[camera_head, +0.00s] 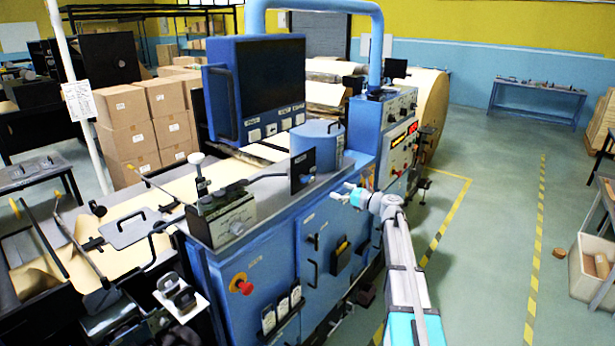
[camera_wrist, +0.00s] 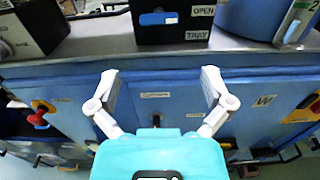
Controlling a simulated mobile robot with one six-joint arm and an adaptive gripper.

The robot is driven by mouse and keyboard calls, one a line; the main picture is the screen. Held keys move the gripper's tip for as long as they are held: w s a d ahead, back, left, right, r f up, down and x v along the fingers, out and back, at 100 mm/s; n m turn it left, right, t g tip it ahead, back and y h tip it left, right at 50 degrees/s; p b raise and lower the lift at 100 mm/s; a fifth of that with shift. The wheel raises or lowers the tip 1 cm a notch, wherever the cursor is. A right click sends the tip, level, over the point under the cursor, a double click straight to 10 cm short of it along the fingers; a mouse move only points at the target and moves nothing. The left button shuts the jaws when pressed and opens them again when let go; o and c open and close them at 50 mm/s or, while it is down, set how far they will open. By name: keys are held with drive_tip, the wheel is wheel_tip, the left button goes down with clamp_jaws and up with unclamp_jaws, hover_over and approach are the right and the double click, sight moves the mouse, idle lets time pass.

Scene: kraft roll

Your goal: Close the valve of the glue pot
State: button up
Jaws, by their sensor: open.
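The glue pot is most likely the blue cylinder (camera_head: 317,142) with a lid, standing on the blue machine's top; part of a blue cylinder also shows at the upper right of the wrist view (camera_wrist: 250,16). Beside it is a black box (camera_head: 302,170), labelled OPEN and TRAY in the wrist view, with a small blue bar (camera_wrist: 158,19) on its face. I cannot tell whether this bar is the valve, or its setting. My gripper (camera_wrist: 160,82) is open and empty, in front of the machine's blue side, below the top's edge. It also shows in the head view (camera_head: 347,195).
The machine's blue front (camera_head: 325,240) has handles and a red knob (camera_head: 241,285). A grey control box (camera_head: 225,220) stands left on the top. The screen (camera_head: 256,85) rises behind.

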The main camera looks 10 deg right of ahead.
sight(309, 179)
drive_tip(key=shift+w+a, duration=0.1)
drive_tip(key=shift+a, duration=0.05)
drive_tip(key=x, duration=1.3)
drive_tip(key=shift+w+a, duration=0.2)
drive_tip(key=c, duration=0.9)
drive_tip(key=shift+o, duration=0.2)
